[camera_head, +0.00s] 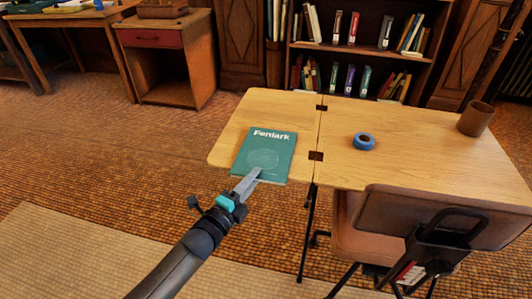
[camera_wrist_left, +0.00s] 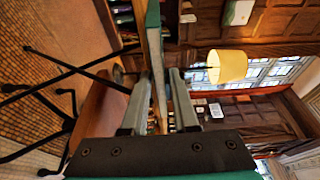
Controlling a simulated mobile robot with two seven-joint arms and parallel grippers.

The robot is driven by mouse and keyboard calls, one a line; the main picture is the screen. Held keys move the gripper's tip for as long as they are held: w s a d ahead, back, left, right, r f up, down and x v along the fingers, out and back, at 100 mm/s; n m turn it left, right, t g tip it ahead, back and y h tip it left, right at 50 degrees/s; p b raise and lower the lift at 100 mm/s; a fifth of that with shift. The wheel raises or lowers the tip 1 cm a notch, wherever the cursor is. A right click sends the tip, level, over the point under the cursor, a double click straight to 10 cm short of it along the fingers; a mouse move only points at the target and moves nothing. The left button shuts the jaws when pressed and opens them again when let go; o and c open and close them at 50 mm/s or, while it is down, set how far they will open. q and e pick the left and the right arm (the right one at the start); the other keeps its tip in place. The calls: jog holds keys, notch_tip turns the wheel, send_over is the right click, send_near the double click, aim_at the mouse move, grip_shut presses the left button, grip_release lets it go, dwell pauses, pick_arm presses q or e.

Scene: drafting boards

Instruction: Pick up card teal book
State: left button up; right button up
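The teal book (camera_head: 265,152), with "Fenlark" on its cover, lies flat on the left part of the wooden drafting table (camera_head: 232,127). My left gripper (camera_head: 254,174) is at the book's near edge, and its fingertip overlaps the cover in the head view. In the left wrist view the book (camera_wrist_left: 153,35) shows edge-on between the two fingers of my left gripper (camera_wrist_left: 160,95). The fingers stand apart, with gaps beside the book, so the gripper looks open around its edge. My right gripper is not in view.
A blue tape roll (camera_head: 364,142) and a brown cup (camera_head: 475,118) stand on the table's right part. A brown chair (camera_head: 395,222) is at the near right side. A bookshelf (camera_head: 360,55) stands behind. Floor left of the table is clear.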

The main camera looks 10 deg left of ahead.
pick_arm(q)
grip_shut()
jog(key=shift+r, duration=0.1)
dwell(0.9)
